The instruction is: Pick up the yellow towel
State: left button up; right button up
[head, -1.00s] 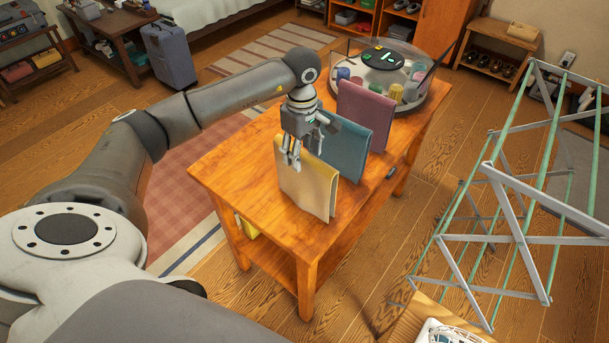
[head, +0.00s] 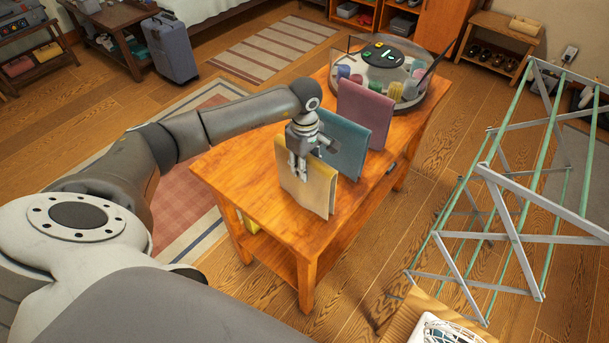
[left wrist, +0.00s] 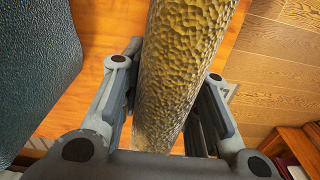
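The yellow towel (head: 314,193) stands folded and upright at the near end of the wooden table (head: 243,196). My left gripper (head: 298,172) is over its top edge, pointing down. In the left wrist view the towel (left wrist: 186,60) runs between the two fingers of the gripper (left wrist: 170,85), which are spread on either side of it. The fingers look open, with narrow gaps beside the cloth. The parts of the fingers behind the towel are hidden in the head view. My right gripper is not in view.
A teal towel (head: 347,150) and a mauve towel (head: 366,112) stand in a row behind the yellow one. A round clear-sided organizer (head: 385,72) is at the table's far end. A drying rack (head: 510,195) stands on the floor at right.

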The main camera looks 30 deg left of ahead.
pick_arm(q)
grip_shut()
